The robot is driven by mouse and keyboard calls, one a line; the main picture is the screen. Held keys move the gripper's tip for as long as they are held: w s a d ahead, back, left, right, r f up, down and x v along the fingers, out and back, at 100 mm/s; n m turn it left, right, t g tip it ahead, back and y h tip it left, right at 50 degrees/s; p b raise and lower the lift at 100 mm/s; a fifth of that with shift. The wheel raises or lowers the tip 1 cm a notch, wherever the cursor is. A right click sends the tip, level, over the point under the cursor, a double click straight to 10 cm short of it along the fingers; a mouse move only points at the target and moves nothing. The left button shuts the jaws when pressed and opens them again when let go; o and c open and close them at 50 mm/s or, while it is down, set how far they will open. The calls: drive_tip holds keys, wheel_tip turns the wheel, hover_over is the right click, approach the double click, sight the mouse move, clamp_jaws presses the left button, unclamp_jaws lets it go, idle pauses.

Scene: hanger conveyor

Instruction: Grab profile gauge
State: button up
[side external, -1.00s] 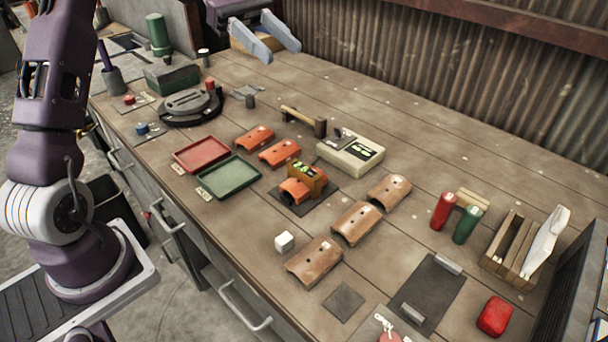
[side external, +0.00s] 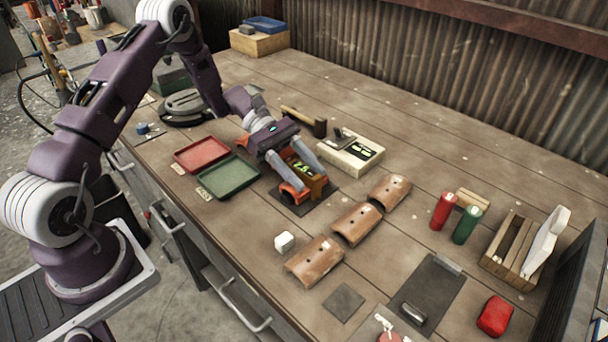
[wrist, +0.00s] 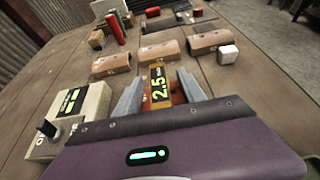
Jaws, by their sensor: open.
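The profile gauge (side external: 315,184) is a brown block with a dark face and yellow-green markings. It sits on an orange curved tile (side external: 292,196) on a dark mat (side external: 326,194). In the wrist view the gauge (wrist: 159,86) shows "2.5" on its face. My gripper (side external: 302,186) is open, with its two grey fingers reaching down on either side of the gauge. In the wrist view my gripper (wrist: 162,98) has one finger left and one right of the gauge. I cannot tell whether either finger touches it.
A cream box with a display (side external: 350,152) and a hammer (side external: 305,122) stand behind. Red (side external: 201,155) and green (side external: 228,177) trays lie left. Several tan curved tiles (side external: 357,222) and a white cube (side external: 284,242) lie in front and right. Open tabletop lies at the back right.

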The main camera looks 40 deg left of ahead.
clamp_jaws()
